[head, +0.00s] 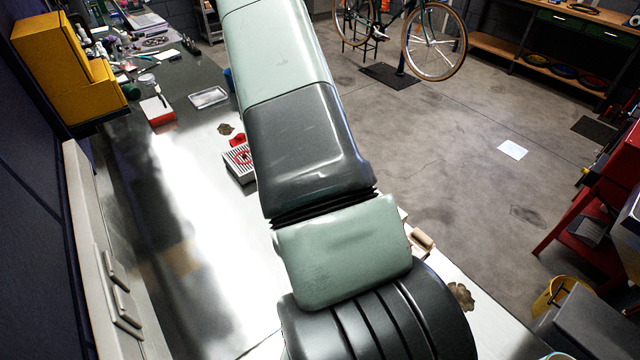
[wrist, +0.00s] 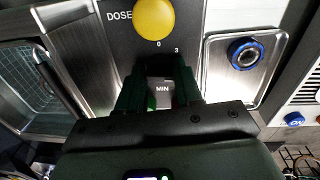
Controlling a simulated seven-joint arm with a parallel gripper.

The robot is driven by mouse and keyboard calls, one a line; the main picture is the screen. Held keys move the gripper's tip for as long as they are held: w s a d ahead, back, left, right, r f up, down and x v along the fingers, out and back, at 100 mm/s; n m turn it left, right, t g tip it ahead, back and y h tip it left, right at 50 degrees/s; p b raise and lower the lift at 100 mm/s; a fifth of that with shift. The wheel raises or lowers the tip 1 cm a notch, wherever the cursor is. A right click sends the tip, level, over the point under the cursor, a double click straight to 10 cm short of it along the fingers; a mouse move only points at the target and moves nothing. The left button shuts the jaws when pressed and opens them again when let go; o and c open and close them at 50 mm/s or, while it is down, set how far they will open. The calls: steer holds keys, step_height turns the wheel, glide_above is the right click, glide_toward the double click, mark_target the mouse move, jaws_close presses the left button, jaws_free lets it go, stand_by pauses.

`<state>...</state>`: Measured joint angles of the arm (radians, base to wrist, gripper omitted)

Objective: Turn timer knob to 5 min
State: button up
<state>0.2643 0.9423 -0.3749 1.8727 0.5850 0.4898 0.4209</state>
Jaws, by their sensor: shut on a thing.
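In the wrist view, the timer knob (wrist: 159,64) is a dark shape on a grey panel, under the marks "0" and "3" and above the word "MIN". My gripper (wrist: 160,82) reaches up to it, a finger on each side, shut on the knob. The fingers and shadow hide most of the knob, so its pointer and the 5 mark cannot be made out. In the head view my arm covers the middle, and neither the gripper nor the knob shows.
A yellow button (wrist: 155,18) labelled "DOSE" sits just above the knob. A metal basin (wrist: 35,80) is left of the panel; a steel plate with a blue-ringed round fitting (wrist: 246,54) is right. In the head view, a yellow cabinet (head: 62,65) stands on the bench's far left.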

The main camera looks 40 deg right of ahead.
steer(key=o, duration=0.6)
steer(key=shift+w+a, duration=0.2)
steer(key=shift+o, duration=0.6)
steer(key=shift+s+d, duration=0.1)
step_height(320, 180, up, 11)
steer(key=shift+w, duration=0.35)
steer(key=s+a+r+n+t+y, duration=0.1)
steer(key=s+a+r+n+t, duration=0.25)
steer(key=a+r+n, duration=0.95)
steer(key=s+a+r+n+t+h, duration=0.1)
steer(key=s+a+r+n+t, duration=0.2)
steer(key=s+a+r, duration=0.8)
steer(key=s+r+n, duration=0.1)
steer(key=s+r, duration=0.2)
steer(key=s, duration=0.1)
steer(key=shift+a+r, duration=0.35)
